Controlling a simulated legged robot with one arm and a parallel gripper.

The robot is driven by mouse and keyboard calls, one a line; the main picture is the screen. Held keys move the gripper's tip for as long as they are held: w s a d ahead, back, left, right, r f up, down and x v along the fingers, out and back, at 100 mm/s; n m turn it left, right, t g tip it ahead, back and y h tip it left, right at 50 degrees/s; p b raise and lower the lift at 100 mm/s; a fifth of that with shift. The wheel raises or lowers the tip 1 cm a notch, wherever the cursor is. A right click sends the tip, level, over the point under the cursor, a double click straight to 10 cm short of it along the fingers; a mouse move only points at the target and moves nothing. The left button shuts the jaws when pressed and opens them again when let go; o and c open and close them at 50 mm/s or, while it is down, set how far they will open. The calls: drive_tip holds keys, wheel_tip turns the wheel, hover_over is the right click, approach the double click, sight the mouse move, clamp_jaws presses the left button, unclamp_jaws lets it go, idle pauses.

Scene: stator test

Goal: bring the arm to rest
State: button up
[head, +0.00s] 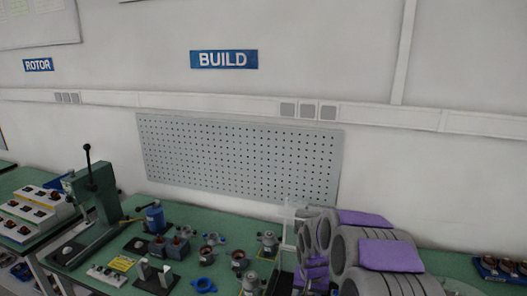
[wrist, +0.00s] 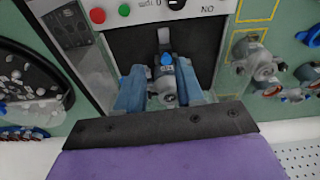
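In the wrist view, my gripper (wrist: 160,66) points into the dark recess of a white test unit (wrist: 228,8). Its two blue fingers stand apart. A grey motor-like part (wrist: 168,98) with a blue cap shows between them; whether the fingers touch it is unclear. In the head view, my arm, with grey rounded links and purple pads (head: 390,254), fills the lower right. My gripper's fingers cannot be made out there.
A perforated panel (head: 240,155) is on the wall behind. In the wrist view, a black round tray (wrist: 30,85) lies left.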

drive_tip(key=s+r+n+g, duration=0.1)
drive_tip(key=s+r, duration=0.3)
drive_tip(key=s, duration=0.9)
drive_tip(key=s+r+n+g, duration=0.1)
drive_tip(key=s+r, duration=0.4)
drive_tip(key=s, duration=0.8)
drive_tip(key=s+r+g, duration=0.1)
drive_tip(key=s+r, duration=0.4)
drive_tip(key=s, duration=0.9)
drive_tip(key=shift+a+n+b, duration=0.15)
drive_tip(key=shift+n+b, duration=0.25)
